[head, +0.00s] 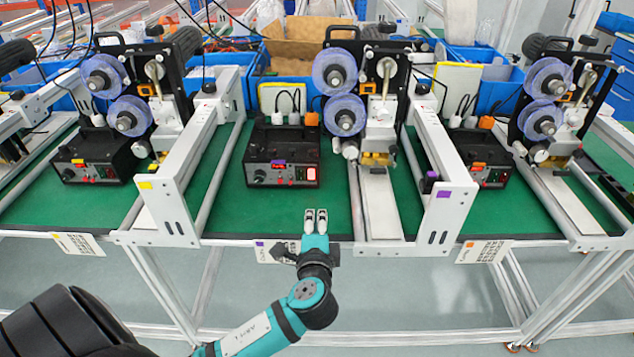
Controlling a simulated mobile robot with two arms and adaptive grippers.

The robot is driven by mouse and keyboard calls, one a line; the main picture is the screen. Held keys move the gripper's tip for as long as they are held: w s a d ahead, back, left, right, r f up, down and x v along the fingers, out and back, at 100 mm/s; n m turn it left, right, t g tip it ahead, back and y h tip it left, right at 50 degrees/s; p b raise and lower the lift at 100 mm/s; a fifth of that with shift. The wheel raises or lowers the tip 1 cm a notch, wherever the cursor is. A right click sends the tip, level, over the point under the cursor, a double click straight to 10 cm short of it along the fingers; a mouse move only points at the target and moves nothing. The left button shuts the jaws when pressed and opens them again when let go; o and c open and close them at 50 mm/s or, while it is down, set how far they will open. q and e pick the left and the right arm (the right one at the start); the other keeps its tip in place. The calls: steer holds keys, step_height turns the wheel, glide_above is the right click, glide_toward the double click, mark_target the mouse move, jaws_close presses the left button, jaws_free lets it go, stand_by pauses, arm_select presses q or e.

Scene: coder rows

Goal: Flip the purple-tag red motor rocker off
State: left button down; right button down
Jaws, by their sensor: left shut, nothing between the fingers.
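The black control box (282,143) with a purple tag (278,162) stands on the green bench mat, in the middle of the head view. Its front face has a knob on the left and small rockers on the right. The motor rocker (312,174) looks pale with red at the right end of the face; it is too small to tell which way it is tipped. My left gripper (315,214) points away from me at the bench's front edge, below and in front of the rocker. Its fingers are together and empty, apart from the box. My right gripper is not in view.
Similar control boxes stand at left (100,155) and right (482,150). White machine rails (170,190) and (435,185) flank the middle station. A coder with purple reels (335,72) stands right of the box. The green mat before the box is clear.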

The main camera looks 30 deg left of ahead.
mark_target(317, 174)
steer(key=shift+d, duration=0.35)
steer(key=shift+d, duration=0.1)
